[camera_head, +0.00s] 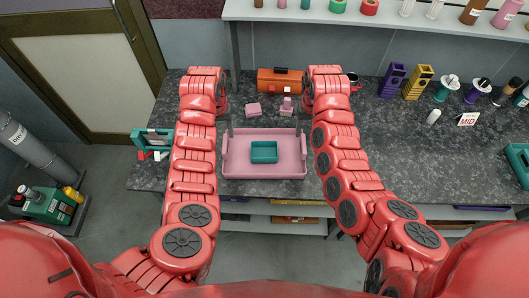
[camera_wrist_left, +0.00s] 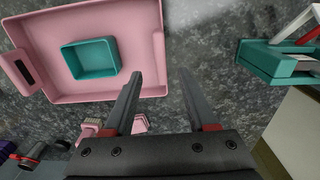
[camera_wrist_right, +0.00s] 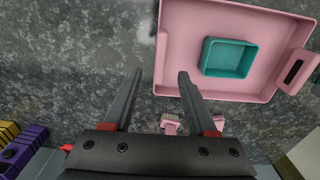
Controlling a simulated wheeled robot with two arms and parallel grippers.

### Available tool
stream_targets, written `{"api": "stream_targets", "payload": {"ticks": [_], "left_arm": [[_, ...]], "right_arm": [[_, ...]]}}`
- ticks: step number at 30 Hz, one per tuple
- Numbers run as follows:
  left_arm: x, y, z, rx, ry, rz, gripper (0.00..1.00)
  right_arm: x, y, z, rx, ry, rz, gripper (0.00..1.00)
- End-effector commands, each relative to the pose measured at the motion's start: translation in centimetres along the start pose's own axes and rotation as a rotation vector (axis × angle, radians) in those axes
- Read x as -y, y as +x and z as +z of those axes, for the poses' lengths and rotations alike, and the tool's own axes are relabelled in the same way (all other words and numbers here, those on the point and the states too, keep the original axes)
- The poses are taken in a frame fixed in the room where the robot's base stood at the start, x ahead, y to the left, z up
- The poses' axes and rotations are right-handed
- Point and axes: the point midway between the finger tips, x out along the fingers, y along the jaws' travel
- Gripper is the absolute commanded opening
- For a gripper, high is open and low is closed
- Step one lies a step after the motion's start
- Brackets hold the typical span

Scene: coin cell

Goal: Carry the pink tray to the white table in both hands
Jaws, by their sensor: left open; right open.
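The pink tray (camera_head: 231,172) lies flat on the dark speckled counter, with a teal box (camera_head: 264,152) inside it. The tray also shows in the left wrist view (camera_wrist_left: 100,20) and the right wrist view (camera_wrist_right: 180,50). My left gripper (camera_head: 229,126) is open and empty by the tray's left end; its fingers (camera_wrist_left: 160,77) appear just beside the tray wall. My right gripper (camera_head: 299,126) is open and empty by the right end; its fingers (camera_wrist_right: 160,74) are close to that wall. Whether either touches the tray, I cannot tell. No white table is in view.
An orange toolbox (camera_head: 280,80) and two small pink objects (camera_head: 253,110) (camera_head: 287,105) stand behind the tray. A teal rack (camera_head: 154,138) is at the left. Purple (camera_head: 392,80) and yellow (camera_head: 418,82) holders stand at the back right.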

Motion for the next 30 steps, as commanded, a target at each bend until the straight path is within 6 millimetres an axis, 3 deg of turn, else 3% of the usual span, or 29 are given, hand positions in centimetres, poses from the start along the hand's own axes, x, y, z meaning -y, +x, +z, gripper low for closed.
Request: {"api": "stream_targets", "payload": {"ticks": [6, 12, 18, 28, 30], "left_arm": [[-0.1, 4.4, 0.1, 0.006, -0.002, 0.001, 0.57], [0.0, 6.8, 0.0, 0.003, -0.004, 0.002, 0.57], [0.0, 7.9, 0.1, 0.002, -0.001, 0.000, 0.57], [0.0, 8.1, 0.0, 0.000, 0.000, 0.000, 0.57], [0.0, 8.1, 0.0, 0.000, 0.000, 0.000, 0.47]], "right_arm": [[-0.1, 4.3, 0.0, 0.002, 0.000, 0.002, 0.57], [0.0, 6.8, 0.1, 0.004, -0.003, 0.003, 0.57], [-0.1, 7.8, -0.1, -0.002, 0.002, 0.001, 0.57], [-0.1, 8.1, -0.1, -0.001, 0.002, 0.000, 0.57], [-0.1, 8.1, 0.0, -0.001, 0.002, 0.000, 0.47]]}}
